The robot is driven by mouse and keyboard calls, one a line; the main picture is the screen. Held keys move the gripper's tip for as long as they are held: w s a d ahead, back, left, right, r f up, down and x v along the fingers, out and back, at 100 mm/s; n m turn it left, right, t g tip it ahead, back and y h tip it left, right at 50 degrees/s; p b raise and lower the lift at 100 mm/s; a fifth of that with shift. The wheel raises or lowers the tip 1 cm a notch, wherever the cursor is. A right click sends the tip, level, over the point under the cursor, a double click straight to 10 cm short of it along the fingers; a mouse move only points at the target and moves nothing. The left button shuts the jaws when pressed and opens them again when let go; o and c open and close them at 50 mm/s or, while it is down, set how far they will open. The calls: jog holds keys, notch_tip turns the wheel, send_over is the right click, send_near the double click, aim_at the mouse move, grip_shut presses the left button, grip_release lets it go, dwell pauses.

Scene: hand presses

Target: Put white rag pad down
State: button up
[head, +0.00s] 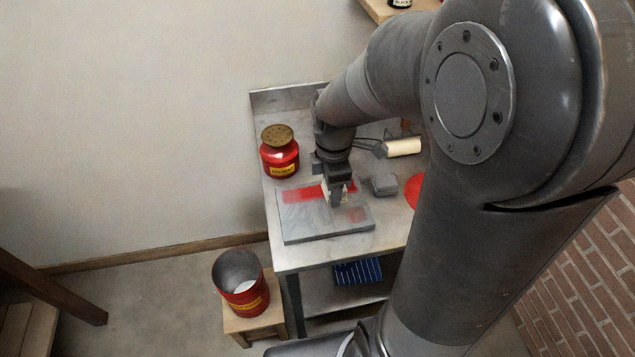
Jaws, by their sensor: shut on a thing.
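My gripper (337,200) points down over the grey slab (314,224) on the metal table. It is shut on the white rag pad (347,196), of which only a small pale part shows between and beside the fingers. The pad is at or just above the slab, near a band of red colour (299,195); I cannot tell whether it touches. The fingers hide most of the pad.
On the metal table (285,258) stand a red jar (280,158) at the left, a small grey block (384,185), a cream roller (403,146) and a red round thing (413,190) partly behind my arm. A red tin (241,290) stands on a wooden stool (267,322).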

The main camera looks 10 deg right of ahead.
aim_at(321, 206)
jog(key=shift+w+a+f, duration=0.3)
jog(key=shift+a+f, duration=0.1)
jog(key=shift+a, duration=0.15)
jog(key=shift+w+a+f, duration=0.25)
jog(key=shift+a+f, duration=0.15)
jog(key=shift+a, duration=0.15)
jog(key=shift+f, duration=1.9)
jog(key=o, duration=1)
jog(key=shift+f, duration=0.1)
